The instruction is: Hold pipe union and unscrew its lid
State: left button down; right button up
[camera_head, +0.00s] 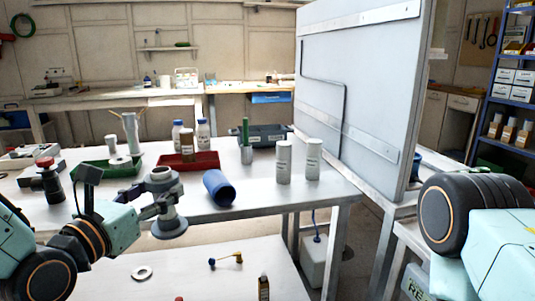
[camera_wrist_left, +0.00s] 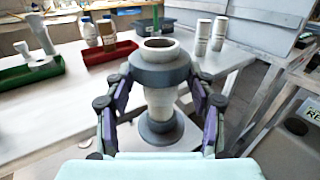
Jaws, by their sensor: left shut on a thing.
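The pipe union (camera_head: 163,182) is a pale grey upright fitting with a wide darker grey collar at its top and a round darker flange at its bottom. My left gripper (camera_head: 154,208) is shut on it in the head view. In the left wrist view the pipe union (camera_wrist_left: 160,72) stands between the two fingers of my left gripper (camera_wrist_left: 160,97), and its open top faces up. It is held beside the table's front edge. I cannot tell which part of the union is the lid. My right arm shows at the right edge of the head view, but its gripper is out of view.
A blue cylinder (camera_head: 218,188) lies near the table's front edge. Two white canisters (camera_head: 284,162) stand right of it. A red tray (camera_head: 205,161) and a green tray (camera_head: 94,170) are behind. A tall grey panel (camera_head: 370,80) stands at right. A flat ring (camera_head: 142,273) lies on the lower surface.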

pick_arm(q)
jog(key=s+d+f+m+h, duration=0.1)
jog(key=s+f, duration=0.4)
jog(key=f, duration=0.3)
jog(key=s+f+m+g+h+p, duration=0.1)
jog(key=s+f+h, duration=0.1)
jog(key=s+f, duration=0.4)
notch_tip(320, 180, down, 3)
jog(key=shift+d+f, duration=0.1)
jog(key=shift+d, duration=0.3)
jog(key=w+d+r+m+g+h, duration=0.2)
jog(key=d+m+g+h, duration=0.1)
jog(key=d, duration=1)
jog(key=shift+m+g+h, duration=0.3)
jog(key=shift+h, duration=0.4)
jog(key=shift+r+p, duration=0.1)
jog(key=shift+p, duration=0.2)
